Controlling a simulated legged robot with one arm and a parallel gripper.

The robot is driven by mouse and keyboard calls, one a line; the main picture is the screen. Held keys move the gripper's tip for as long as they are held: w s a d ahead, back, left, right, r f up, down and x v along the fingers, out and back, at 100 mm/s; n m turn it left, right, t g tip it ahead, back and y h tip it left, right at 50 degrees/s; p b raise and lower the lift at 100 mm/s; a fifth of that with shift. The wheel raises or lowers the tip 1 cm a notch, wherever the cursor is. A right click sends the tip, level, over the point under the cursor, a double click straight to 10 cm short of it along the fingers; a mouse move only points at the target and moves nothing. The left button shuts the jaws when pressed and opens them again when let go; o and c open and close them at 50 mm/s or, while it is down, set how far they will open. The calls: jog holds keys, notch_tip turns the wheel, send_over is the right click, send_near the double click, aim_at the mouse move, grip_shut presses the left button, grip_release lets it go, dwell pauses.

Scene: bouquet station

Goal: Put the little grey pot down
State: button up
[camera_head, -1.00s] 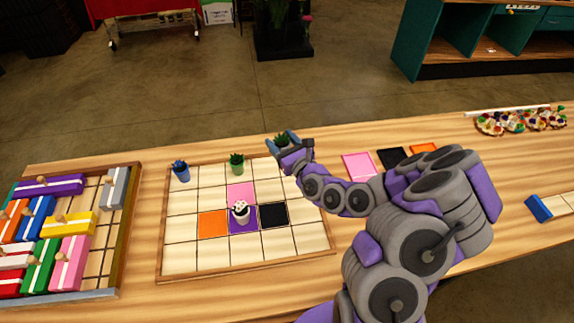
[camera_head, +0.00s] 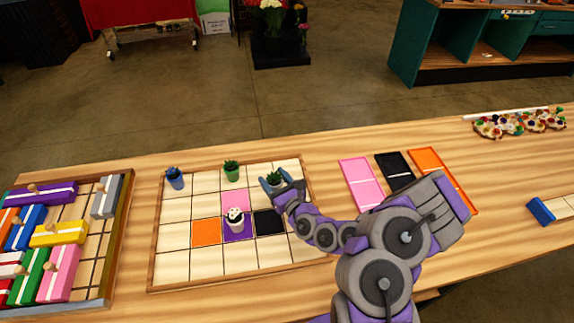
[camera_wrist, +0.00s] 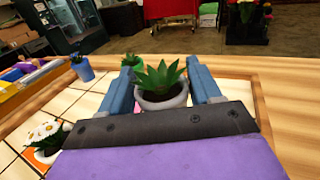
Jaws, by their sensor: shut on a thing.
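The little grey pot (camera_wrist: 160,102) holds a spiky green succulent. In the wrist view it sits between the two blue fingers of my gripper (camera_wrist: 160,90), which is shut on it. In the head view my gripper (camera_head: 274,182) and the plant are over the right part of the wooden grid tray (camera_head: 152,262), above and to the right of the black tile (camera_head: 268,223). The pot's base is hidden, so I cannot tell whether it touches the tray.
On the tray are a blue pot (camera_head: 175,180), a green pot (camera_head: 232,174) and a white-flowered pot (camera_head: 235,222) on the purple tile. Pink (camera_head: 238,201) and orange (camera_head: 206,232) tiles lie nearby. Several light squares are bare. Coloured panels (camera_head: 361,184) lie right of the tray.

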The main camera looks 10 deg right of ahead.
jog(key=shift+w+d+f+b, duration=0.15)
jog(key=shift+w+d+b, duration=0.3)
jog(key=shift+b, duration=0.4)
jog(key=w+d+b, duration=0.1)
jog(key=w+d, duration=0.1)
jog(key=w, duration=0.2)
jog(key=w+d+f+b, duration=0.1)
jog(key=w, duration=0.2)
jog(key=w+d+b, duration=0.1)
jog(key=w+d, duration=0.1)
jog(key=w, duration=0.2)
jog(key=shift+w+d+f+b, duration=0.2)
jog(key=shift+w+d+b, duration=0.15)
jog(key=shift+b, duration=0.05)
notch_tip(320, 180, down, 3)
jog(key=shift+a+f+b, duration=0.15)
jog(key=shift+b, duration=0.5)
jog(key=o, duration=1.3)
jog(key=shift+o, duration=0.2)
jog(key=shift+s, duration=0.1)
